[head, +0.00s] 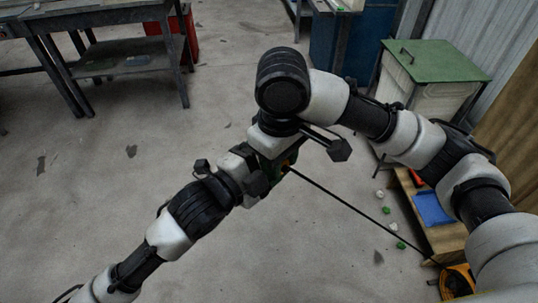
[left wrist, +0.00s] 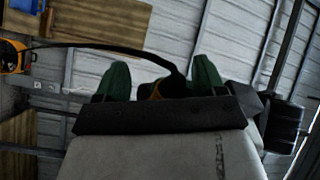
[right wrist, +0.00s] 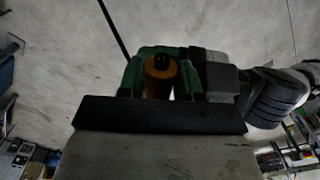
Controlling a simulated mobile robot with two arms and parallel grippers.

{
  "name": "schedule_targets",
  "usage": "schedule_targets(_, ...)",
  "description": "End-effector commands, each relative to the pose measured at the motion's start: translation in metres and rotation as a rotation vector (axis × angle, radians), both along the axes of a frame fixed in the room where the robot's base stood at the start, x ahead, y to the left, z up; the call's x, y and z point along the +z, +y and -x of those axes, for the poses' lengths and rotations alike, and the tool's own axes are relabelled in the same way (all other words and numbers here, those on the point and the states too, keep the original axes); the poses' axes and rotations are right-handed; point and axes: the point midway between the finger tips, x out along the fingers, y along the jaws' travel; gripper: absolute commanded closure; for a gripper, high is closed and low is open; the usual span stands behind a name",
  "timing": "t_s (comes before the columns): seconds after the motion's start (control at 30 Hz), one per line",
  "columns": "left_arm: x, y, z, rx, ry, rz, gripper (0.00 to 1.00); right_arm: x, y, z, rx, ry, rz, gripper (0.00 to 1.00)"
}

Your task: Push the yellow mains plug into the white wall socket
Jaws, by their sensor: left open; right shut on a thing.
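The yellow mains plug (head: 285,163) is mostly hidden where my two grippers meet. Its yellow body (right wrist: 160,78) shows better between green fingers in the right wrist view. My right gripper (head: 280,148) is shut on the plug. My left gripper (head: 268,180) is open, close beside the plug and the right gripper. A black cable (head: 350,205) runs from the plug to a yellow object at the lower right.
The yellow object (head: 458,281) is at the lower right, near a wooden platform with a blue item (head: 433,208). A green-topped cabinet (head: 435,62) stands at the upper right. A workbench (head: 120,50) stands at the upper left. Small green and white pieces lie on otherwise open floor.

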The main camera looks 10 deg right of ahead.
Motion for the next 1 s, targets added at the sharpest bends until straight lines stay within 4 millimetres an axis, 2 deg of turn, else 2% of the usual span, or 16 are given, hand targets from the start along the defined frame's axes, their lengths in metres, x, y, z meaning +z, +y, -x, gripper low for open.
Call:
schedule_targets(0.07, 0.0002, 0.0001, 0.0001, 0.000, 0.000, 0.000, 0.30, 0.0010, 0.0008, -0.0001, 0.002, -0.002, -0.003, 0.89)
schedule_targets(0.4, -0.0010, 0.0000, 0.0007, -0.001, 0.002, -0.002, 0.80, 0.0017, 0.0009, -0.0004, 0.001, -0.005, -0.005, 0.89)
schedule_targets(0.57, -0.0020, -0.0003, 0.0011, -0.001, 0.005, -0.003, 0.84, 0.0024, 0.0011, -0.0009, 0.000, -0.007, -0.007, 0.89)
schedule_targets(0.6, -0.0020, -0.0004, 0.0012, -0.002, 0.006, -0.003, 0.84, 0.0025, 0.0012, -0.0010, 0.000, -0.007, -0.007, 0.64)
schedule_targets(0.67, -0.0022, -0.0005, 0.0013, -0.002, 0.006, -0.003, 0.93, 0.0026, 0.0013, -0.0010, 0.000, -0.008, -0.008, 0.55)
schedule_targets(0.77, -0.0019, -0.0009, 0.0018, -0.004, 0.005, -0.002, 0.92, 0.0025, 0.0012, -0.0012, 0.000, -0.008, -0.008, 0.39)
schedule_targets(0.8, -0.0017, -0.0010, 0.0020, -0.004, 0.005, -0.001, 0.92, 0.0024, 0.0014, -0.0010, 0.001, -0.008, -0.008, 0.36)
schedule_targets(1.0, -0.0004, -0.0016, 0.0020, -0.005, 0.002, 0.000, 0.92, 0.0017, 0.0027, 0.0003, 0.005, -0.004, -0.009, 0.36)
